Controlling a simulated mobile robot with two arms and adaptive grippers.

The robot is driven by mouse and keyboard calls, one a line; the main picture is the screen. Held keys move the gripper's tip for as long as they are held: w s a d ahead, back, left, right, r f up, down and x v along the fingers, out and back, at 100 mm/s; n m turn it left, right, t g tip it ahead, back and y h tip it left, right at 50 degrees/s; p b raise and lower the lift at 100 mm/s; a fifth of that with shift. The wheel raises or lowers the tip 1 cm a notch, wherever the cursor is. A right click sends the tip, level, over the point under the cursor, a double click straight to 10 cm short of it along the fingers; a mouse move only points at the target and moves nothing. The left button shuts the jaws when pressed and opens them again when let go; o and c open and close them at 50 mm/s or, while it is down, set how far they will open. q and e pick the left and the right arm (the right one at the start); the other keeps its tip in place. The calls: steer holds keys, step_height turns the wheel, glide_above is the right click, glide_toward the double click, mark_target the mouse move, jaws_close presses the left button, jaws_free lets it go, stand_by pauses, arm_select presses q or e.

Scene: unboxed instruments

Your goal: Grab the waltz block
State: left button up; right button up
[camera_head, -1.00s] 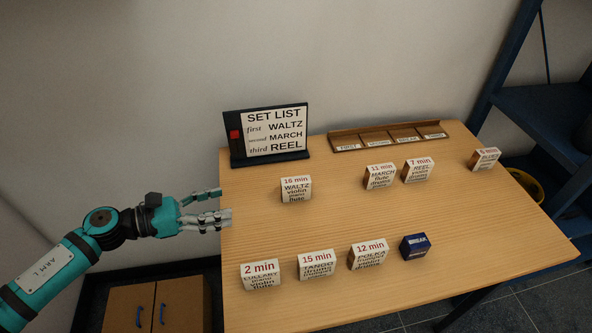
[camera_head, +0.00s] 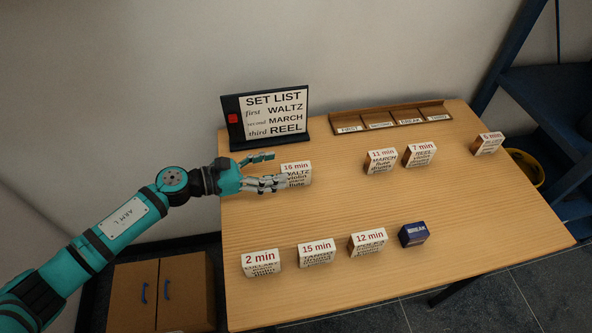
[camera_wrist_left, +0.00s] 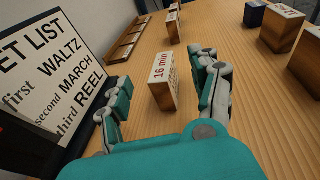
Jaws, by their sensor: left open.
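The waltz block (camera_head: 297,172) is a white-faced wooden block marked "16 min" in red. It stands upright on the table in front of the set list sign. It also shows in the left wrist view (camera_wrist_left: 161,81), between my open fingers. My left gripper (camera_head: 276,170) is open at the block's left side, one finger passing partly across its lower front in the head view. I cannot tell whether a finger touches it. My right gripper is not in view.
The set list sign (camera_head: 270,118) stands close behind the gripper. A wooden slotted tray (camera_head: 392,120) lies at the back. The march block (camera_head: 381,161) and reel block (camera_head: 420,154) stand to the right. Several blocks, including a dark blue one (camera_head: 413,234), line the front. The table's middle (camera_head: 340,205) is clear.

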mark_target(289, 168)
arm_select(q)
steer(key=x, duration=0.2)
steer(key=f+p+x, duration=0.1)
steer(key=x, duration=0.2)
steer(key=shift+w+d, duration=0.15)
steer(key=shift+d, duration=0.05)
steer(key=shift+a, duration=0.1)
jaws_close()
